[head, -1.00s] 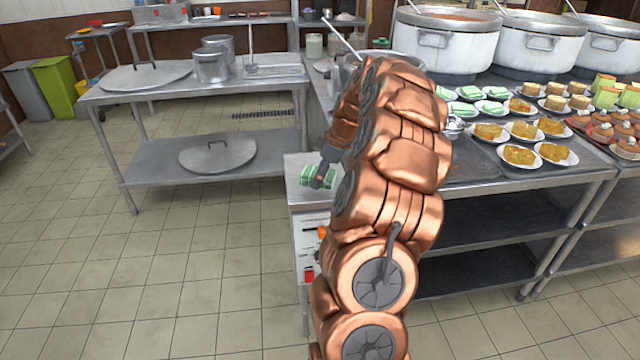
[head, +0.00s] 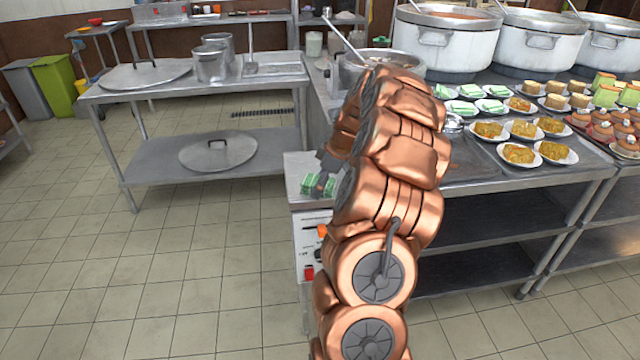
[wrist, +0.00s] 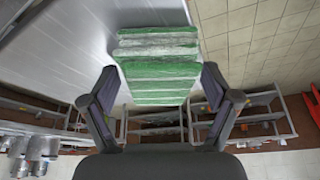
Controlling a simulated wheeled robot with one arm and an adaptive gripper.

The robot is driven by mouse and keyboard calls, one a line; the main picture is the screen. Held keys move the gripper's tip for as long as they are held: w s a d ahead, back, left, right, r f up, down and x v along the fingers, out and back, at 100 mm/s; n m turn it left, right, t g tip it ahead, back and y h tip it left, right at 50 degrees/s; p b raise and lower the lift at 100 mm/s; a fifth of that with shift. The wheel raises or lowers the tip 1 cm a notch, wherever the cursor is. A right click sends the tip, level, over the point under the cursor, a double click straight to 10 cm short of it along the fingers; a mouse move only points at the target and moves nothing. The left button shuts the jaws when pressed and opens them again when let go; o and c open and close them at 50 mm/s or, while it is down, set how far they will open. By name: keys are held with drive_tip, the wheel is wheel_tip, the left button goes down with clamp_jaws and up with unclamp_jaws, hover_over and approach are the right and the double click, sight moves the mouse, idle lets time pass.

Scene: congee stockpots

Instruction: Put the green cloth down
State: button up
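The green cloth (head: 311,184) is a folded stack with green and white stripes. It is at the top of a small metal-topped unit (head: 297,165), near the front edge. In the wrist view the cloth (wrist: 158,70) lies between the two fingers of my gripper (wrist: 158,80), with a finger close against each side. My gripper (head: 322,180) appears shut on it. Part of the cloth is hidden by a finger and my arm in the head view. Whether its underside touches the metal top cannot be told.
The unit's front has an orange knob and a red switch. A steel table (head: 180,88) with pots and a lid stands to the left. At the right, a counter holds plates of food (head: 522,128) and large stockpots (head: 447,45). Tiled floor (head: 180,240) is clear at front left.

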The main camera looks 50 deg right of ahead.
drive_tip(key=shift+r, duration=0.15)
drive_tip(key=shift+r, duration=0.2)
drive_tip(key=v, duration=1.1)
drive_tip(key=shift+r+b, duration=0.3)
drive_tip(key=shift+b, duration=0.05)
drive_tip(key=s+a+g, duration=0.3)
drive_tip(key=a, duration=2.5)
drive_tip(key=s+a+f+m+g, duration=0.1)
drive_tip(key=s+a, duration=0.3)
drive_tip(key=s, duration=0.4)
drive_tip(key=s+a+f+m+g+h, duration=0.1)
drive_tip(key=s+a+f+m, duration=0.2)
drive_tip(key=s, duration=0.4)
drive_tip(key=s+a+f+m+g+h, duration=0.1)
drive_tip(key=s+a, duration=0.3)
drive_tip(key=s, duration=0.4)
drive_tip(key=shift+s+a+f+m, duration=0.4)
drive_tip(key=shift+f+m, duration=0.1)
drive_tip(key=shift+f, duration=0.4)
